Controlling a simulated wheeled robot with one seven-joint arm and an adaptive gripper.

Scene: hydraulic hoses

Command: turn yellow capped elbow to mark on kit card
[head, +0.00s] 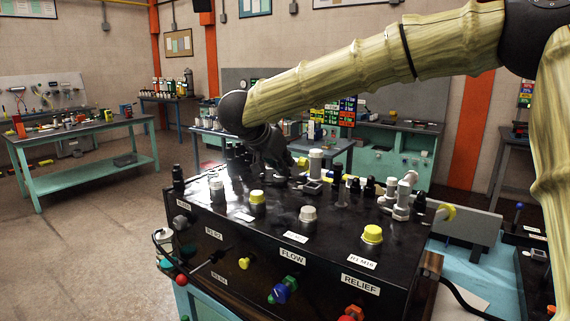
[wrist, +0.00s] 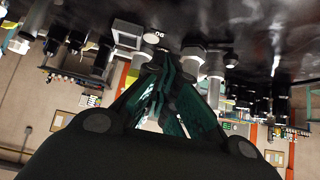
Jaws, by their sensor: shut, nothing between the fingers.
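A black manifold block (head: 330,243) fills the front of the head view. Yellow caps stand on its top at the left (head: 257,197) and front right (head: 372,234). I cannot tell which is the task's elbow, and no mark or kit card is clearly readable. My gripper (head: 286,174) is low over the block's back edge, beside pale upright fittings. It is shut and empty. In the wrist view its fingers (wrist: 168,66) converge close to pale fittings (wrist: 192,60); contact is unclear.
Dark fittings (head: 337,178) and a tall pale fitting (head: 315,162) crowd the block's back edge. Coloured knobs (head: 285,290) stick out in front. A blue bench (head: 480,275) lies right. Open floor (head: 90,240) is left.

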